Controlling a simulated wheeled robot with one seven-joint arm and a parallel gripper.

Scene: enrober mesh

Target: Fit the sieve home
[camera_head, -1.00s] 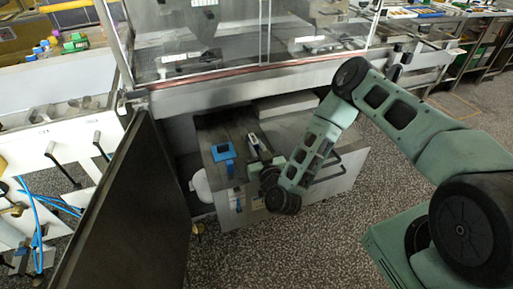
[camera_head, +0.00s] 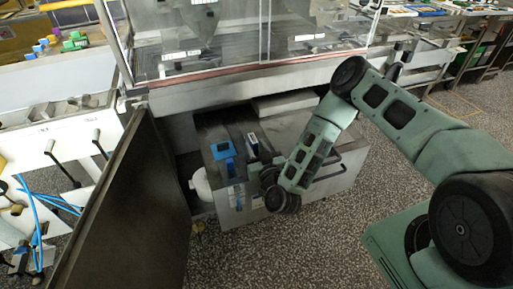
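I cannot pick out the sieve for certain. A blue piece (camera_head: 224,151) stands on the open grey metal drawer unit (camera_head: 237,203) under the machine. My gripper (camera_head: 257,158) is over the same unit, just right of the blue piece and apart from it. A narrow piece, pale and dark with a little blue, shows at the gripper's end; I cannot tell whether it is part of the gripper or something held. My wrist and forearm hide the fingers and part of the unit's top.
A dark open door panel (camera_head: 130,205) stands left of the unit. A white rounded container (camera_head: 201,185) sits between them. The machine's glass-fronted housing (camera_head: 215,45) rises behind and above. The unit has a dark handle (camera_head: 328,165) on its right. Speckled floor (camera_head: 310,245) is clear in front.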

